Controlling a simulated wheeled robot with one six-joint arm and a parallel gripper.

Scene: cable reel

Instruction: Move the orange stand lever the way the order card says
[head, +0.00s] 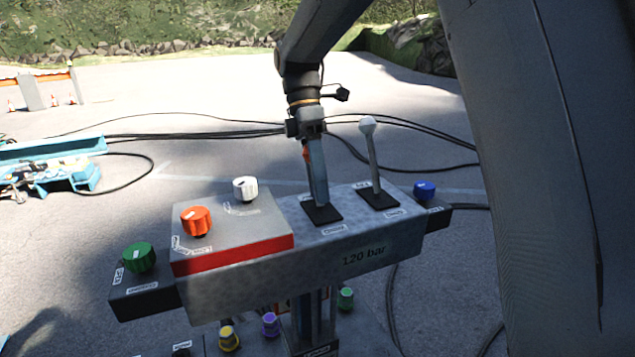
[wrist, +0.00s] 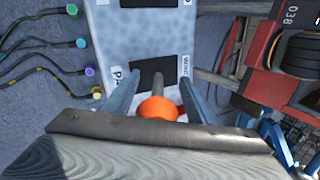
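The orange knob of the stand lever (wrist: 158,108) shows between my fingers in the wrist view, with its shaft running down to a black plate. In the head view only a sliver of the orange knob (head: 306,153) shows beside my fingers. My gripper (head: 320,202) points down over this lever, its fingertips low near the plate. In the wrist view my gripper (wrist: 162,77) has its fingers apart, one on each side of the lever. Whether a finger touches the knob cannot be told. No order card can be made out.
A second lever with a pale knob (head: 368,125) stands close on the right. The grey console (head: 340,255) carries an orange dial (head: 196,220), a white dial (head: 245,188), a green knob (head: 139,257) and a blue knob (head: 424,190). Black cables (head: 200,133) lie on the ground behind.

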